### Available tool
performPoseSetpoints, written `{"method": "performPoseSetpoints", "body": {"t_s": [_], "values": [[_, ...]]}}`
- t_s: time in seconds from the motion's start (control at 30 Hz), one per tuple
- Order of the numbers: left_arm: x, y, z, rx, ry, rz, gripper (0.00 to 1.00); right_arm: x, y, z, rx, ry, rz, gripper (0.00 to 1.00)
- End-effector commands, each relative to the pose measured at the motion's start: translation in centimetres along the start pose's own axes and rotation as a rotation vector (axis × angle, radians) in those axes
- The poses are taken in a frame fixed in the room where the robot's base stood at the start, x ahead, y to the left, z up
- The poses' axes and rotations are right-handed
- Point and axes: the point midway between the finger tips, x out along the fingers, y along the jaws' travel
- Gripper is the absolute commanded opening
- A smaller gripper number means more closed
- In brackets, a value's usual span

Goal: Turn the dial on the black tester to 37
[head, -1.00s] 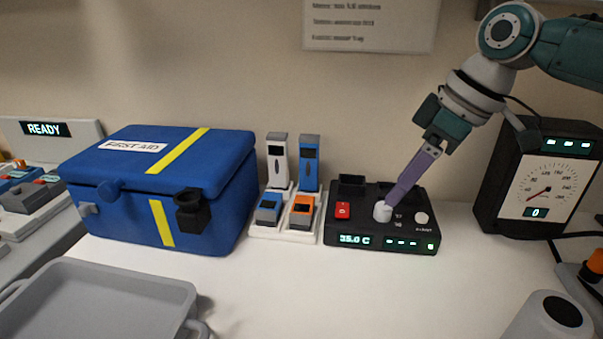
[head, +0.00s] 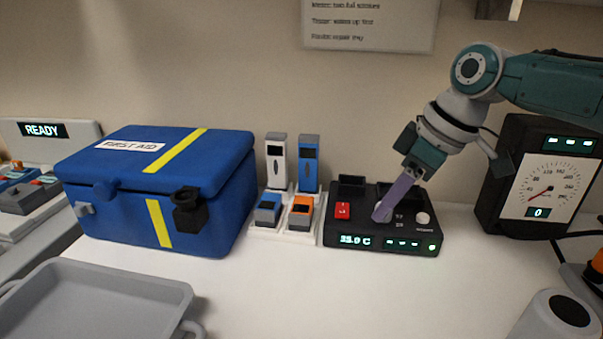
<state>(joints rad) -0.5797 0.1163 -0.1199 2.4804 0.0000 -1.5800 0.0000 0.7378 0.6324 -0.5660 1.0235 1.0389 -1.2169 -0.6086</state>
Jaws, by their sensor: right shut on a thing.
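The black tester (head: 330,232) stands on the white bench, right of centre in the head view. Its lit display (head: 355,241) is blurred and seems to read 33.0 or 35.0 C. A red switch (head: 343,211) is on its left side and a pale round button (head: 423,219) on its right. The pale dial (head: 376,211) in the middle is mostly hidden behind purple fingers. My right gripper (head: 382,212) reaches down from the upper right, tilted, and is shut on the dial. My left gripper is not in view.
A blue first aid box (head: 115,190) and a white rack (head: 268,234) with several small devices stand left of the tester. A gauge box (head: 540,185) stands to the right. A grey tray (head: 105,285) is at front left. The bench in front of the tester is clear.

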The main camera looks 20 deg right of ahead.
Motion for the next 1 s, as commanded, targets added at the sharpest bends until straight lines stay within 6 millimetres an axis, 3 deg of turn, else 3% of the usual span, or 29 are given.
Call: {"method": "performPoseSetpoints", "body": {"t_s": [0.03, 0.2, 0.63, 1.0], "values": [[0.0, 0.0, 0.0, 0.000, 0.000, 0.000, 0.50, 0.0, 0.0, 0.0, 0.000, 0.000, -0.001, 0.19], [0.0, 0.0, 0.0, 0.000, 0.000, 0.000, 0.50, 0.0, 0.0, 0.0, 0.000, 0.000, -0.001, 0.00], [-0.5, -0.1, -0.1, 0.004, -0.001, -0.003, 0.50, -0.2, -0.1, -0.1, 0.020, 0.000, 0.006, 0.00], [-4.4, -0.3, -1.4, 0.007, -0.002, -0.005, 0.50, -0.6, -0.3, -0.3, 0.215, -0.002, 0.084, 0.00]]}}
